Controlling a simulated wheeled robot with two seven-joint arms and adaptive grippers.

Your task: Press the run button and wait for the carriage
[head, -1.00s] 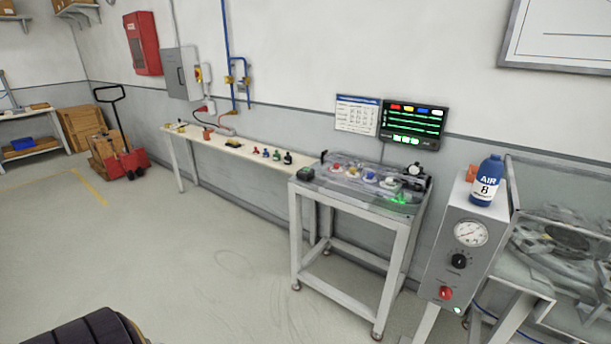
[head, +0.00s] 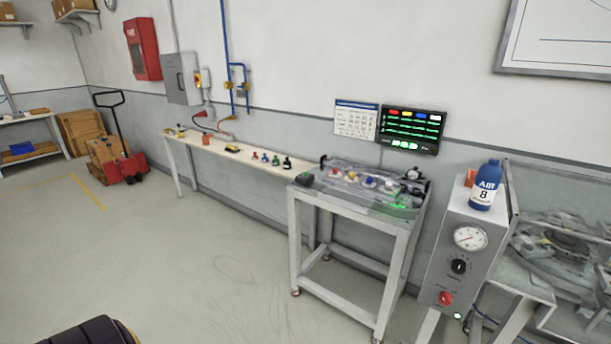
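The ring track stands under a clear cover on a white metal stand (head: 390,240) in the middle of the head view. Small coloured pieces sit in a row under the cover, among them a red one (head: 336,173), a yellow one (head: 352,177) and a blue one (head: 369,182). A green glow (head: 400,206) shows at the front right of the track. A small dark box (head: 304,179) sits at the stand's left corner; I cannot tell whether it is the run button. Neither gripper is in view.
A grey panel (head: 462,265) with a gauge, a black knob and a red button (head: 446,298) stands at right, a blue AIR bottle (head: 484,186) on top. A long bench (head: 225,147) runs along the wall. A lit display (head: 410,130) hangs above the track.

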